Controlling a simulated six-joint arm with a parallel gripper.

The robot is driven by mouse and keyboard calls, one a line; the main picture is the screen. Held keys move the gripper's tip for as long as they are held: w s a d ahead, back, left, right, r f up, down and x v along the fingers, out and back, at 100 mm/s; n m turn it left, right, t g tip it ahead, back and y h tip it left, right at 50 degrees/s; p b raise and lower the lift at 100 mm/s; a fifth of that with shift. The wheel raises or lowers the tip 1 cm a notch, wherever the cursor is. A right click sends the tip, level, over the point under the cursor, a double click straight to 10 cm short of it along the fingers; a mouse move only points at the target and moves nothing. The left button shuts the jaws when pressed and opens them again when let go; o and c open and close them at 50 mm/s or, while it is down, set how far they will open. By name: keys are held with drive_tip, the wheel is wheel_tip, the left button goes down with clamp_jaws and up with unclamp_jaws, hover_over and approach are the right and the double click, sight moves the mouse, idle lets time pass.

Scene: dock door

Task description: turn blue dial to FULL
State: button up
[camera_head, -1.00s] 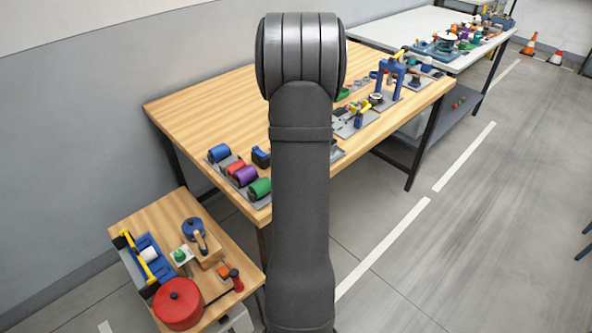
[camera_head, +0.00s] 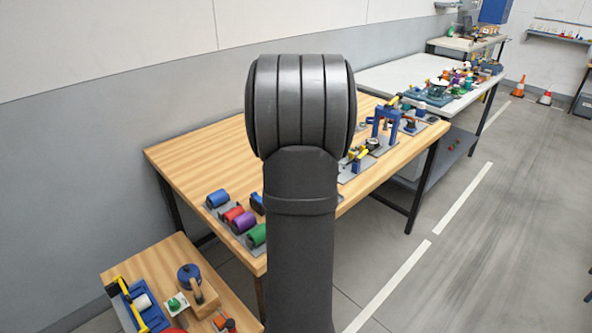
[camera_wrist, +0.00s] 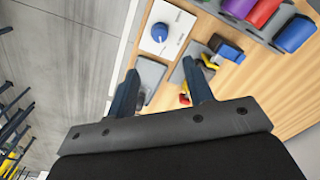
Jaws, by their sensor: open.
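The blue dial (camera_wrist: 159,32) is a round knob on a white plate (camera_wrist: 165,30) near the table edge, at the top of the wrist view. I cannot read any marking on the plate. My gripper (camera_wrist: 160,76) shows in the wrist view with its two fingers apart and nothing held between them. In that view the dial lies beyond the fingertips, and the fingers do not appear to touch it. In the head view my arm covers the middle of the table, and I cannot make out the dial or my gripper.
Blue, red, purple and green rollers (camera_head: 234,217) stand on the wooden table (camera_head: 200,158). A blue and black block (camera_wrist: 226,48) and yellow parts (camera_wrist: 208,61) are near the dial. A blue frame (camera_head: 386,121) stands farther back. A low side table (camera_head: 150,262) holds several items.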

drive_tip(key=shift+d+r, duration=0.1)
drive_tip(key=shift+r, duration=2.2)
drive_tip(key=shift+f, duration=0.1)
drive_tip(key=f, duration=1.7)
drive_tip(key=shift+a+f, duration=0.15)
drive_tip(key=shift+a, duration=0.1)
